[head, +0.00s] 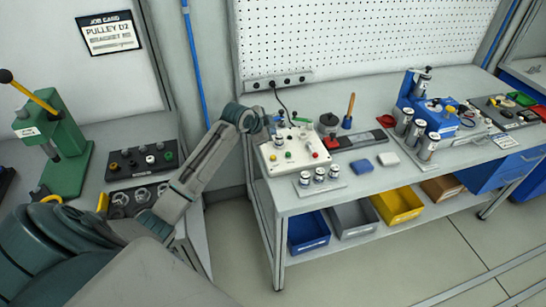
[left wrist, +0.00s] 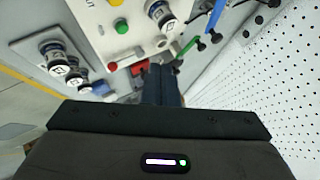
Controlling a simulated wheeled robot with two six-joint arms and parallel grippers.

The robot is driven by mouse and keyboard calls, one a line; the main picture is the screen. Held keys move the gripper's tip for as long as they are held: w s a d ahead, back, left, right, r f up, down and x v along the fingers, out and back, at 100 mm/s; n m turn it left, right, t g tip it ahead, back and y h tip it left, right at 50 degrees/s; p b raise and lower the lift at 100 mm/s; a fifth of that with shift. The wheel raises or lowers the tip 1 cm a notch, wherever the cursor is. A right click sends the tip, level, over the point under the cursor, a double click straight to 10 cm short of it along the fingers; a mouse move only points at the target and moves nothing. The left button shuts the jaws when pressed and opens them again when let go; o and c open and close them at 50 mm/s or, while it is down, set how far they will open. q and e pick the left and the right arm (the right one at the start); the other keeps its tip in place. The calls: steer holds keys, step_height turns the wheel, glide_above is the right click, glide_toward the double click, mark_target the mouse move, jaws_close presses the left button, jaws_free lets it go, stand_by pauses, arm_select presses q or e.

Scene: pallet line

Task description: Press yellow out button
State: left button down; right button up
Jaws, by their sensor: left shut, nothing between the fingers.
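A pale control box (head: 300,160) stands on the grey bench, with a yellow button (head: 288,155) and a red button (head: 314,155) on its top. In the left wrist view a yellow button (left wrist: 115,2) shows at the top edge, with a green button (left wrist: 122,26) below it and a red one (left wrist: 112,66) nearer me. My left gripper (head: 279,124) is shut and empty, over the back left of the box. Its dark fingers (left wrist: 160,84) show apart from the yellow button in the wrist view. My right gripper is not in view.
Three metal-topped cylinders stand on a small plate (head: 335,184) in front of the box. A red-and-black tool (head: 332,142) and a wooden-handled tool (head: 350,110) are right of it. A pegboard (head: 370,45) rises behind. Coloured bins, including a yellow one (head: 398,206), sit below.

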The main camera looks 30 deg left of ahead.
arm_select(q)
steer(key=shift+f, duration=0.15)
steer(key=b, duration=0.7)
glide_above(274, 155)
steer(key=s, duration=0.2)
step_height(274, 155, down, 8)
steer(key=shift+r, duration=0.2)
steer(key=shift+f, duration=0.45)
steer(key=shift+f, duration=0.15)
stand_by(0.7)
steer(key=shift+f, duration=0.25)
steer(key=shift+f+b, duration=0.3)
steer(key=shift+f, duration=0.3)
stand_by(0.7)
steer(key=shift+r, duration=0.1)
steer(key=shift+a+r+p, duration=0.1)
steer(key=shift+r+p, duration=0.8)
